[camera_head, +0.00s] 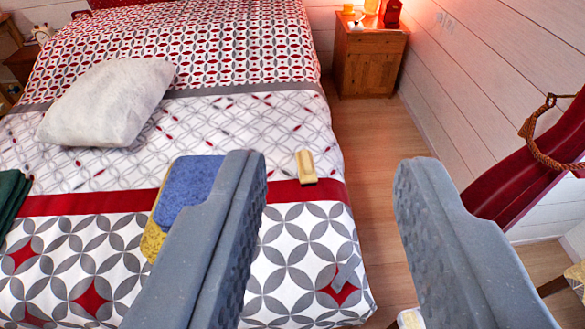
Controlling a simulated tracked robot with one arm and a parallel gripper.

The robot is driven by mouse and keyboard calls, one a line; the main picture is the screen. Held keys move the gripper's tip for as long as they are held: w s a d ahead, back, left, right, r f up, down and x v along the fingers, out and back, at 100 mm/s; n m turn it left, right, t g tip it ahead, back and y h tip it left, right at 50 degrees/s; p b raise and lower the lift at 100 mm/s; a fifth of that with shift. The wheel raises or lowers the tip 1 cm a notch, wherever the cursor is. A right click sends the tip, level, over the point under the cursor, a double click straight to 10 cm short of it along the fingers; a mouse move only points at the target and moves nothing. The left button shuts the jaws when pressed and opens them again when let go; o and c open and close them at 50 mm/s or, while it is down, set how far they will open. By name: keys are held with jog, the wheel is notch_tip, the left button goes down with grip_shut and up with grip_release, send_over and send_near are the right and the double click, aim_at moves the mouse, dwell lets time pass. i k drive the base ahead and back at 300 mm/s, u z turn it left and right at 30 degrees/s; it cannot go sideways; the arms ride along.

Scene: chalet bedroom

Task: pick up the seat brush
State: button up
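My gripper (328,172) is open, its two grey fingers wide apart with nothing between the tips, pointing out over the bed's right edge. A small tan block-like thing (306,166), which looks like a wooden brush back, lies on the bed's red stripe. It appears between the fingertips in the picture, but beyond them. A second small pale thing with a tan edge (410,319) shows at the bottom edge beside the right finger, partly cut off. It may also be a brush. I cannot tell which one is the seat brush.
The bed (300,245) holds a pale pillow (108,103), a blue-and-yellow sponge-like thing (188,186) partly behind my left finger, and dark green cloth (10,200). A wooden nightstand (368,60) stands at the back. Bare floor (372,150) runs between bed and wall. A red curtain (540,180) hangs right.

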aim_at(305, 163)
jog(key=z, duration=0.05)
jog(key=k, duration=0.65)
jog(key=u, duration=0.25)
jog(key=i, duration=1.65)
jog(key=z, duration=0.3)
